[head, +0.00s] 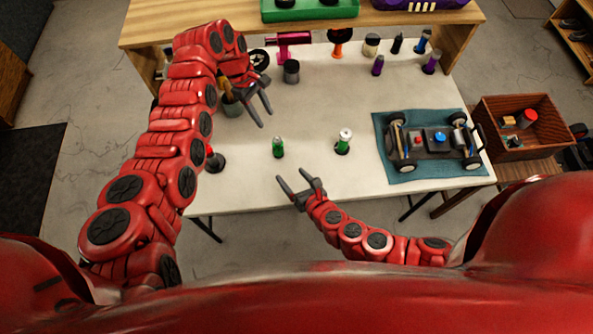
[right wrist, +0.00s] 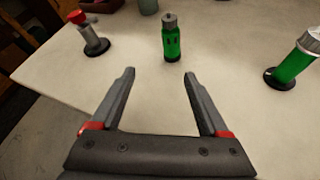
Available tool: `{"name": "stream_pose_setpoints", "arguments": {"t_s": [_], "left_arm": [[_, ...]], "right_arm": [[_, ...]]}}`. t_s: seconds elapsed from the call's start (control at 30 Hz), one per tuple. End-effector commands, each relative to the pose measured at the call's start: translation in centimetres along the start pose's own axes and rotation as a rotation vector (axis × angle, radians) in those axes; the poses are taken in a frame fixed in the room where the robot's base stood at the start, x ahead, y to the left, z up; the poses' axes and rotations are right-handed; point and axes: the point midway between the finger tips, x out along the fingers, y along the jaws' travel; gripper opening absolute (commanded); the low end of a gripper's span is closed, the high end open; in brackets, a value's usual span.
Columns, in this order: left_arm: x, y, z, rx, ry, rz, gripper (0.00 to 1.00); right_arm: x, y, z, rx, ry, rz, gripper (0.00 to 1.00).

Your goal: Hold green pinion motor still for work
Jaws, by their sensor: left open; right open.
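Two green items stand upright on the white table (head: 235,185). One is a small green cylinder with a grey top (head: 278,147), probably the green pinion motor; it also shows in the right wrist view (right wrist: 172,42). The other is a green cylinder with a white cap on a black base (head: 343,146), at the right edge of the right wrist view (right wrist: 294,66). My right gripper (head: 292,175) is open and empty at the front table edge, its fingers pointing toward the small green cylinder, apart from it. My left gripper (head: 266,118) is open and empty above the table, behind and left of that cylinder.
A red-topped grey item on a dark base (head: 215,162) stands to the left. A car chassis (head: 430,140) lies on a teal mat (head: 420,178) at the right. A dark cup (head: 291,72) and several bottles stand at the back. The table around the green cylinder is clear.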

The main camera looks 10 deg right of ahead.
Motion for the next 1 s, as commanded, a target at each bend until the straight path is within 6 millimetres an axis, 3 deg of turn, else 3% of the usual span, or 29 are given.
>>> {"name": "stream_pose_setpoints", "arguments": {"t_s": [0.13,0.33,1.0], "left_arm": [[0.0,0.0,0.0,0.0,0.0,0.0,0.5],[0.0,0.0,0.0,0.0,0.0,0.0,0.5],[0.0,0.0,0.0,0.0,0.0,0.0,0.5]], "right_arm": [[-0.2,-0.7,1.3,-0.159,-0.04,-0.054,0.79],[0.9,-1.1,2.1,-0.209,-0.059,-0.077,0.79],[12.5,-1.9,2.9,-0.2,-0.06,-0.08,0.79]]}}
